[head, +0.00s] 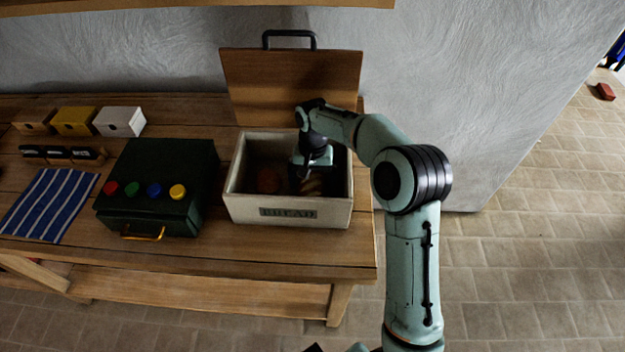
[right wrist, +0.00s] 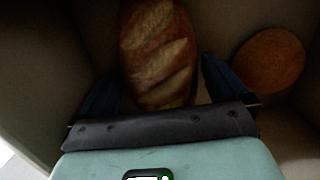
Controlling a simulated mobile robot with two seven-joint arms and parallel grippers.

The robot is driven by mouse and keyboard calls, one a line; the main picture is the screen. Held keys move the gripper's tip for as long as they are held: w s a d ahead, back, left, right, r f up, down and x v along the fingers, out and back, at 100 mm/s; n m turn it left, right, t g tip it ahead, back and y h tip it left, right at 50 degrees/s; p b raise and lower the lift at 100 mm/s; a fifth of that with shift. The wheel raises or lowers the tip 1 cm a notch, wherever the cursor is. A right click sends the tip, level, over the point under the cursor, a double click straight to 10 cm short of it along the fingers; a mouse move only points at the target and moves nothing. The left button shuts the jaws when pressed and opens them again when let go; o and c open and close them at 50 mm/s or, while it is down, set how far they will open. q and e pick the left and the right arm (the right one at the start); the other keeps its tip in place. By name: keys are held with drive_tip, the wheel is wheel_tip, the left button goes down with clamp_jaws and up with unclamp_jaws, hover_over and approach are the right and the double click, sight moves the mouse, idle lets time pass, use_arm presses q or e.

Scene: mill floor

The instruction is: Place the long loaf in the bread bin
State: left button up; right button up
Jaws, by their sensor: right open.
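The bread bin (head: 290,212) is a cream box with a BREAD label on its front, standing on the wooden bench with its wooden lid (head: 290,80) raised at the back. The long loaf (right wrist: 158,50), brown with pale score marks, lies inside the bin; in the head view it is partly hidden under my right gripper (head: 308,186). My right gripper reaches down into the bin. In the right wrist view its open fingers (right wrist: 160,92) stand on either side of the loaf's near end. I cannot tell whether they touch it. My left gripper is not in view.
A round brown loaf (right wrist: 270,60) lies in the bin beside the long one. Left of the bin stands a dark green box (head: 165,165) with coloured knobs. A striped cloth (head: 48,205) and small boxes (head: 75,121) are farther left. A shelf (head: 180,5) hangs above.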

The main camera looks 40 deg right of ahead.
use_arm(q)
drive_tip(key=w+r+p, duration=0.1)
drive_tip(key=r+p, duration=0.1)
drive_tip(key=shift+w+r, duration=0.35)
use_arm(e)
wheel_tip(320, 180, up, 12)
drive_tip(key=w, duration=0.1)
drive_tip(key=shift+d, duration=0.45)
drive_tip(key=shift+f, duration=0.15)
